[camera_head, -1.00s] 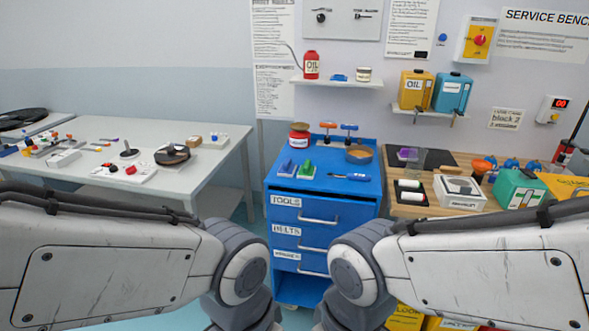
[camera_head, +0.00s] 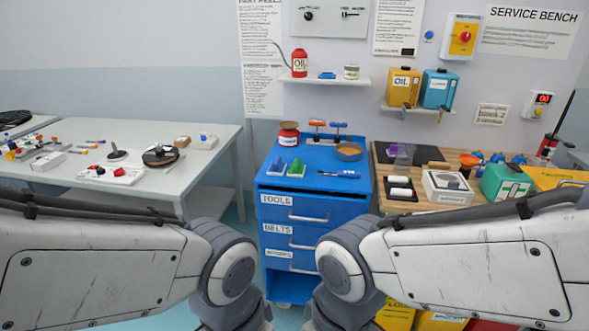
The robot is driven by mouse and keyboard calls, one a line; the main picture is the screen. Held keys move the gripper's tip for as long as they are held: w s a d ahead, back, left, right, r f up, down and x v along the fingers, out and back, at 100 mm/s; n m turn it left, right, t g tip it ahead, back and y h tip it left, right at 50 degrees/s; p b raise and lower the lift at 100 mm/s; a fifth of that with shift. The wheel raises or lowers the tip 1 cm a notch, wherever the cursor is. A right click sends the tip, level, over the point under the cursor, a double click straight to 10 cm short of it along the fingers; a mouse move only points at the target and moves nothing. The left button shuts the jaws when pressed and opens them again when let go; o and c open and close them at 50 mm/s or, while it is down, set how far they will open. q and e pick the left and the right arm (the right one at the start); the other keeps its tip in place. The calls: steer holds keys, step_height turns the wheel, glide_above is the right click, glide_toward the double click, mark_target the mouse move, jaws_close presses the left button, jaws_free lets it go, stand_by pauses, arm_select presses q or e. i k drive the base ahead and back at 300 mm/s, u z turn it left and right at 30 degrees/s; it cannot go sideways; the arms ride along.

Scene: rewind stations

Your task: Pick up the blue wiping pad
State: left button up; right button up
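A small blue pad-like block (camera_head: 277,166) lies on top of the blue drawer cart (camera_head: 318,182), beside a similar green one (camera_head: 298,167). It looks like the blue wiping pad, but it is small in the view. Another small blue item (camera_head: 327,75) lies on the wall shelf; I cannot tell what it is. My two arms reach in from the left and right at the bottom of the view, with their joints in front of the cart's lower part. Neither gripper is visible, and nothing is seen touching the pads.
The cart top also holds a red tin (camera_head: 289,134), a brown bowl (camera_head: 348,151) and a blue-handled tool (camera_head: 339,174). A white table (camera_head: 190,178) with parts stands left. A wooden bench (camera_head: 421,207) with boxes stands close on the right. Floor shows between table and cart.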

mark_target(277, 167)
steer(key=u, duration=0.75)
steer(key=i, duration=0.65)
steer(key=u, duration=0.95)
steer(key=i, duration=1.25)
steer(key=z, duration=1.1)
steer(key=i, duration=0.45)
steer(key=z, duration=0.55)
